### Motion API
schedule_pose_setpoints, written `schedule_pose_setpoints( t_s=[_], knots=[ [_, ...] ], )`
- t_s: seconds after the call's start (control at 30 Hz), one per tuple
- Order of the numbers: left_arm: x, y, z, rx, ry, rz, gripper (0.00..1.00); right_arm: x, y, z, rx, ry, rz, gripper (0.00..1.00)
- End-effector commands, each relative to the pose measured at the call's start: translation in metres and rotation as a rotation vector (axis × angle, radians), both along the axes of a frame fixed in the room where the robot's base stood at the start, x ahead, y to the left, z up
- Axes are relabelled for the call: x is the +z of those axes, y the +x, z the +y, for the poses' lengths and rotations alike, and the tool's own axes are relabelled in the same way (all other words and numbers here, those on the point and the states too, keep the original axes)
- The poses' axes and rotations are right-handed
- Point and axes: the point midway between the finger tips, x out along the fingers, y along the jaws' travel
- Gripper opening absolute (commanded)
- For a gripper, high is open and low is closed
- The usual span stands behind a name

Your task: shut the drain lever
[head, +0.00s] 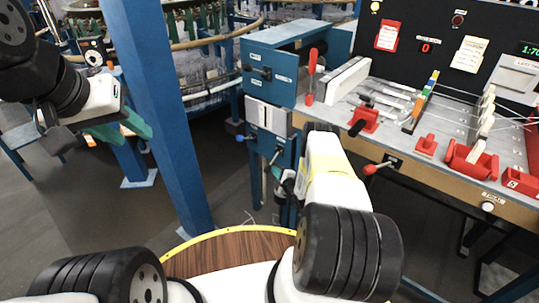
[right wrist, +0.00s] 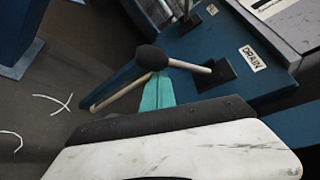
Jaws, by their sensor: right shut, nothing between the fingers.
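The drain lever (right wrist: 190,66) shows in the right wrist view as a pale rod with a round black knob. It comes out of a dark slot in a blue panel beside a white DRAIN label (right wrist: 253,59). My right gripper's teal fingers (right wrist: 157,92) are shut and empty, right by the knob; I cannot tell whether they touch it. In the head view my right gripper (head: 299,184) is low in front of the blue cabinet, partly hidden by my own wrist. My left gripper (head: 125,128) hangs at the left, far from the lever; its finger gap is unclear.
A blue post (head: 157,100) stands between my two grippers. A blue-knobbed lever (head: 241,138) and a red-knobbed lever (head: 370,170) stick out nearby. The bench (head: 405,155) with red fixtures is to the right. A tan rod (right wrist: 120,92) passes near the fingers.

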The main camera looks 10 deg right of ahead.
Motion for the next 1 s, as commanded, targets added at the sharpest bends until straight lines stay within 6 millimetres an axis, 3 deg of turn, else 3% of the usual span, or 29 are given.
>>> schedule_pose_setpoints(
  t_s=[1.0],
  knots=[
    [0.0000,0.0000,0.0000,0.000,0.000,0.000,0.39,0.0098,-0.0049,0.0068,-0.001,0.079,0.060,0.00]
  ],
)
